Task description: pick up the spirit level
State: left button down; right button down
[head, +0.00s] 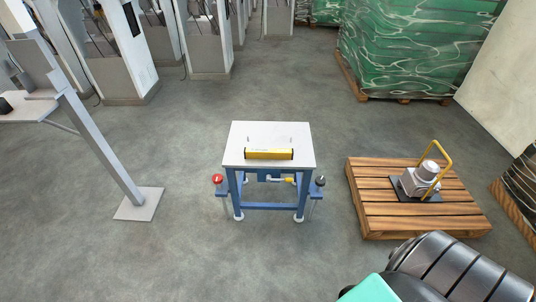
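A yellow spirit level (268,154) with dark ends lies across the front part of a small white-topped table (295,132). The table has a blue frame and stands alone in the middle of the floor. Neither of my grippers shows in the head view. Nothing touches the spirit level except the tabletop.
A wooden pallet (375,207) with a grey machine (420,178) and a yellow handle stands right of the table. A grey post on a floor plate (139,204) stands at left. Green wrapped stacks (410,45) and grey dispenser cabinets (110,65) are behind. Floor around the table is clear.

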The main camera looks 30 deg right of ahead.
aim_at(269, 153)
jog(key=i+j, duration=0.25)
jog(key=i, duration=0.3)
jog(key=i+j, duration=0.3)
jog(key=i, duration=0.2)
